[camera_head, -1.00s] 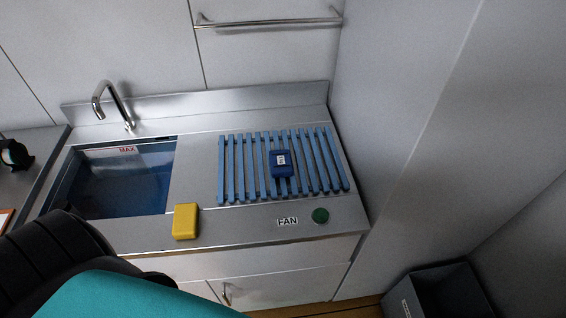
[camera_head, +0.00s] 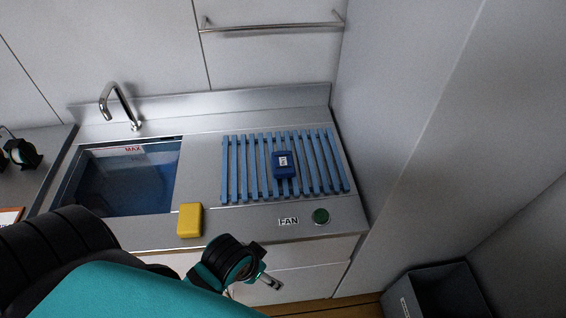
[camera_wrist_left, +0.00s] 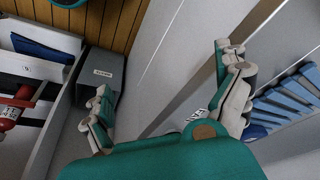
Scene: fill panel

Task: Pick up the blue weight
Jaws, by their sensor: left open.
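The blue weight (camera_head: 284,172), a small dark blue block with a white label, lies on the light blue slatted rack (camera_head: 331,160) right of the sink. My left gripper (camera_head: 268,283) is low in front of the counter in the head view, below and apart from the weight, partly hidden by my own arm. In the left wrist view its two fingers (camera_wrist_left: 168,104) are spread with nothing between them. Slats of the rack show at the right edge there, with a dark blue patch partly behind a finger that I cannot identify surely. My right gripper is not in view.
A yellow block (camera_head: 190,220) stands near the counter's front edge. A green button (camera_head: 320,216) sits beside the FAN label. The sink (camera_head: 130,180) and tap (camera_head: 118,104) are left. A wall bounds the rack's right side; a grey bin (camera_head: 437,292) stands on the floor.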

